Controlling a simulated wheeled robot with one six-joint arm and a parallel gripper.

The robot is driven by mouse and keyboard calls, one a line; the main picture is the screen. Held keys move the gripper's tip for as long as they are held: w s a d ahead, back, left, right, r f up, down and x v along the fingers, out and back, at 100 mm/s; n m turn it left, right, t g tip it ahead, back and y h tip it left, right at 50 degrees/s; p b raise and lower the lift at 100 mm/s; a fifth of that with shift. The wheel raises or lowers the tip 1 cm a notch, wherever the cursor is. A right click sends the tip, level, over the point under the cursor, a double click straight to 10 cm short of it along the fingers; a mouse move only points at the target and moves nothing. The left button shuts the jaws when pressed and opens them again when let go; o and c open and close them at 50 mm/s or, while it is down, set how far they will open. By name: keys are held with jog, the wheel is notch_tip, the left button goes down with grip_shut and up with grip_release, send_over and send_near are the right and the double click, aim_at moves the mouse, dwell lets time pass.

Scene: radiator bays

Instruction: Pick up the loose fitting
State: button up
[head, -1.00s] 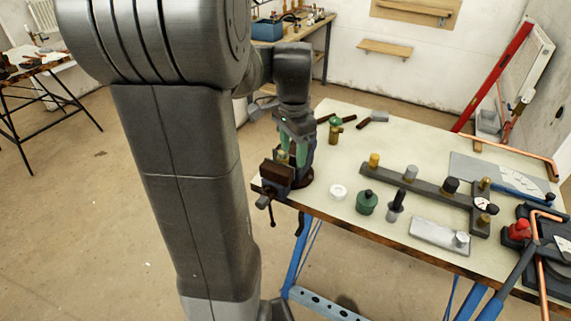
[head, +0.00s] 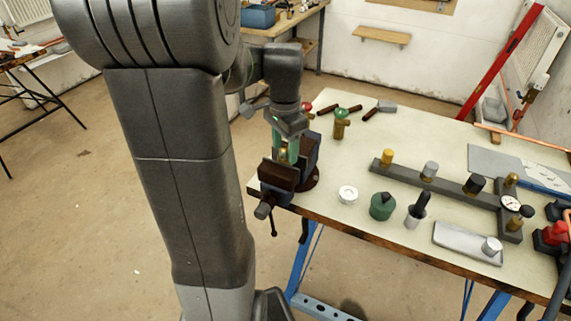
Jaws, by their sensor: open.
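My gripper (head: 285,148) points down over the bench vise (head: 278,183) at the near left corner of the workbench (head: 345,168). Its green fingers are open and reach down by the vise jaws. A small brass-coloured piece (head: 283,156) shows between the fingers, mostly hidden; I cannot tell if it is the loose fitting or if the fingers touch it. A brass valve with a green top (head: 340,125) stands upright on the bench, right of the vise and apart from my gripper. A red-topped piece (head: 306,109) shows partly behind my gripper.
A grey manifold bar (head: 440,186) with several fittings lies across the bench. A white ring (head: 347,194), a green pot (head: 382,206), a black-handled tool (head: 418,210) and a grey tray (head: 467,243) stand near the front edge. Dark-handled tools (head: 350,109) lie behind. Bare benchtop lies between.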

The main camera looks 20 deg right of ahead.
grip_shut()
jog(key=shift+r+p, duration=1.5)
jog(key=shift+r, duration=0.05)
jog(key=shift+r+p, duration=1.95)
jog(key=shift+r, duration=0.3)
